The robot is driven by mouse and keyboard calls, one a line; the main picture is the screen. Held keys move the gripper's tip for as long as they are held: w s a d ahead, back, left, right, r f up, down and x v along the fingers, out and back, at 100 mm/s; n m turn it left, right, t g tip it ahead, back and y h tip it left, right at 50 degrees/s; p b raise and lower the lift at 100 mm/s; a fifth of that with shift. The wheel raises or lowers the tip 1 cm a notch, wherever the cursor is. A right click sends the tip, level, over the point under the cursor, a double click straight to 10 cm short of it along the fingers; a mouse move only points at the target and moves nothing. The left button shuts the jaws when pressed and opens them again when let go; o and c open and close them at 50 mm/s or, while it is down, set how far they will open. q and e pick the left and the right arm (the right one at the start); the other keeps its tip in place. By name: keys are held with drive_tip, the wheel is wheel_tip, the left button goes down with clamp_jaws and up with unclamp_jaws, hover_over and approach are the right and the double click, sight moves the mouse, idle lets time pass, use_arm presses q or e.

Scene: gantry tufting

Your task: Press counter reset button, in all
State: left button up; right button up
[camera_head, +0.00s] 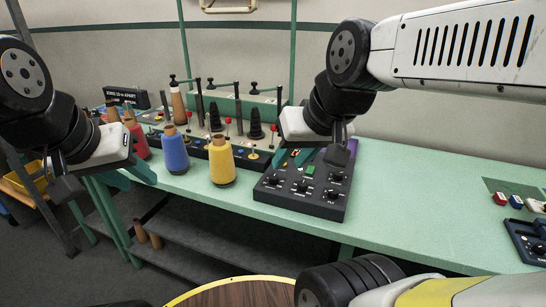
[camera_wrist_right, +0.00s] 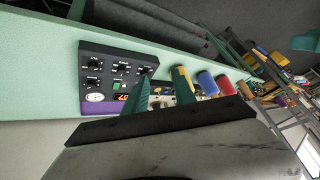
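A dark control box (camera_head: 285,199) sits on the green table, with several black knobs and a green button (camera_head: 309,169) on its sloped face. The box shows in the right wrist view (camera_wrist_right: 101,61), with the green button (camera_wrist_right: 117,86) beside a small lit red display (camera_wrist_right: 123,97) and a round dial (camera_wrist_right: 95,97). I cannot read a reset label. My right gripper (camera_head: 296,158) is over the back of the box; its two green fingers (camera_wrist_right: 161,82) are apart with nothing held, and one partly covers the panel. My left gripper (camera_head: 128,174) is left of the table, fingers apart, empty.
Blue (camera_head: 174,150) and yellow (camera_head: 221,161) yarn cones stand left of the box, with a red cone (camera_head: 138,140) beyond. Spindles and green posts rise behind. Another control box (camera_head: 528,240) lies at right; the table between is clear. A round wooden top (camera_head: 235,295) is in front.

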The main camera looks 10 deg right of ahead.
clamp_jaws()
idle(1.4)
